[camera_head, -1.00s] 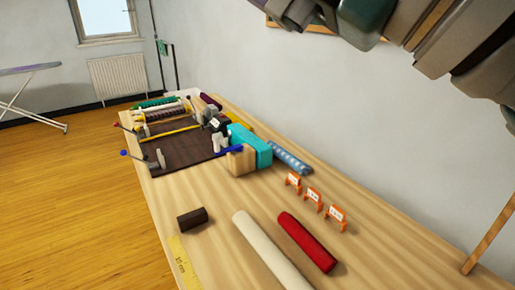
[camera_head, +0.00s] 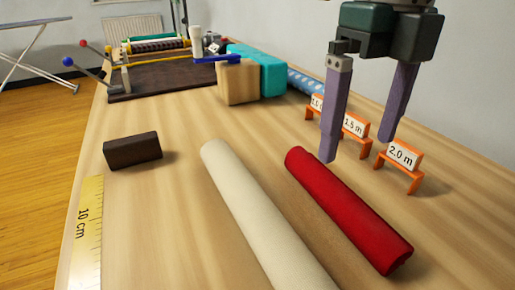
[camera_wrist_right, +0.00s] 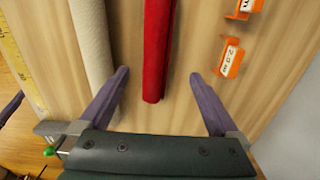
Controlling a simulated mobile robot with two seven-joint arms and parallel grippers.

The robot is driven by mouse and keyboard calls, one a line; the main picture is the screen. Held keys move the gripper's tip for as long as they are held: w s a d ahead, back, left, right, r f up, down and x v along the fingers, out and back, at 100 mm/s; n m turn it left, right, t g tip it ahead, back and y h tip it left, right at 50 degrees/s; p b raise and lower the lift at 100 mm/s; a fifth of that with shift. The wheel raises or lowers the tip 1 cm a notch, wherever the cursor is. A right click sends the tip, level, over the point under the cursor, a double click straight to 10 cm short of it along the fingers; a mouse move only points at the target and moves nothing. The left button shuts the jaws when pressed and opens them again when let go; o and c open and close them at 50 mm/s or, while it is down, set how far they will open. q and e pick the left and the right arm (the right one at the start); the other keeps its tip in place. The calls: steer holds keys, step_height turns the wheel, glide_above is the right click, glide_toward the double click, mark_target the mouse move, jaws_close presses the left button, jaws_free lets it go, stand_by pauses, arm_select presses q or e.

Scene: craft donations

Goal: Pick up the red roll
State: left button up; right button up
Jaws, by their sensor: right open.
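The red roll (camera_head: 348,210) lies on the wooden table, slanting from the middle toward the lower right in the head view. My right gripper (camera_head: 357,148) is open and empty above the table, behind the roll's far part in the head view. In the right wrist view the red roll (camera_wrist_right: 157,50) runs down from the top edge, and its near end lies between the spread purple fingers of my right gripper (camera_wrist_right: 158,103). The fingers appear apart from the roll. My left gripper is not in the head view; a purple piece at the left edge of the wrist view is unclear.
A cream roll (camera_head: 262,215) lies left of the red one, with a narrow gap. Orange stands with length labels (camera_head: 402,160) stand to the right. A dark block (camera_head: 132,151), a yellow ruler (camera_head: 87,225), a turquoise block (camera_head: 262,68) and a dark board (camera_head: 165,78) are also on the table.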

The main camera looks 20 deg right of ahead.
mark_target(341, 185)
steer(key=f, duration=0.3)
steer(key=shift+s+a+f, duration=0.2)
steer(key=shift+f, duration=0.1)
steer(key=f, duration=0.3)
steer(key=f+b, duration=0.1)
steer(key=f, duration=0.1)
steer(key=shift+w+a+f, duration=0.15)
steer(key=shift+w+a, duration=0.05)
steer(key=shift+w, duration=0.15)
steer(key=c, duration=1.5)
